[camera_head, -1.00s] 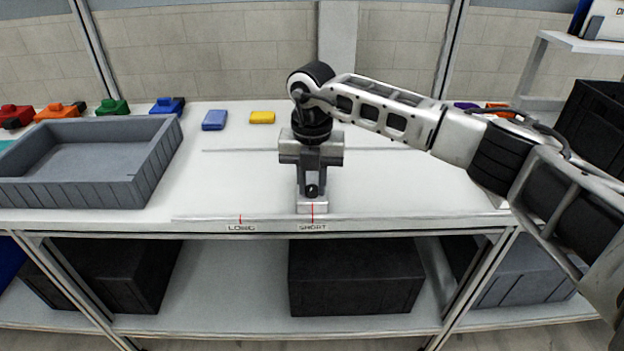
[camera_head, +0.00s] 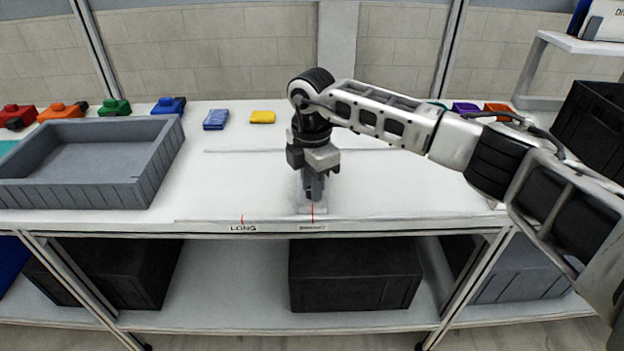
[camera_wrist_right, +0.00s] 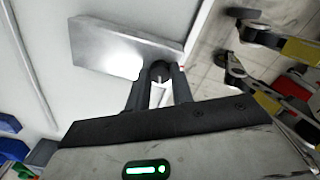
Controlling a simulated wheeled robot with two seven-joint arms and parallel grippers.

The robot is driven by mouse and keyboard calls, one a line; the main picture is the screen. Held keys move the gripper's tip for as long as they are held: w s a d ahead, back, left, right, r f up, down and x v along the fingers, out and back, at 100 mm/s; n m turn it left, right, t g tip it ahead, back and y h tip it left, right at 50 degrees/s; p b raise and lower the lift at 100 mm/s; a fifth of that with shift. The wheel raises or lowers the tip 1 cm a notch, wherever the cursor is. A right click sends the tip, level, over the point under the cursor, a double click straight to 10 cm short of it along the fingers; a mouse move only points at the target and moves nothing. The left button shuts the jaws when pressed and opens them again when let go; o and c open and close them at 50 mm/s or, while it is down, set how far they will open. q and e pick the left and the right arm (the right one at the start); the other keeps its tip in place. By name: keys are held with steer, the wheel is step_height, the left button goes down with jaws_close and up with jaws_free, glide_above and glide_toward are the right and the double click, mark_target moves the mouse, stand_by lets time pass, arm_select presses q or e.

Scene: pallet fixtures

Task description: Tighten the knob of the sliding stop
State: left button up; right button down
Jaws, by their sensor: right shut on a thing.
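In the head view the fingers mostly hide the knob. My left gripper is not in view.
A grey tray (camera_head: 165,165) stands at the left of the table. Blue (camera_head: 216,120) and yellow (camera_head: 262,117) blocks lie at the back, with several coloured parts beside them. The LONG label (camera_head: 243,228) is on the front edge. The table right of the stop is clear.

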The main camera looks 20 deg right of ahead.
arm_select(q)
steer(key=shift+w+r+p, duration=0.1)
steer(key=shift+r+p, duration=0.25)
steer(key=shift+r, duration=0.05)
arm_select(e)
steer(key=shift+w+d+r+m, duration=0.1)
steer(key=shift+r+m, duration=0.05)
steer(key=shift+m, duration=1.15)
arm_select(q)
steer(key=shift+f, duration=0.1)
arm_select(e)
steer(key=shift+m, duration=0.3)
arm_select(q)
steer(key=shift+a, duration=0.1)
arm_select(e)
steer(key=c, duration=1.2)
jaws_free()
arm_select(q)
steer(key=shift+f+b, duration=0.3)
steer(key=shift+b, duration=0.6)
arm_select(e)
step_height(320, 180, up, 16)
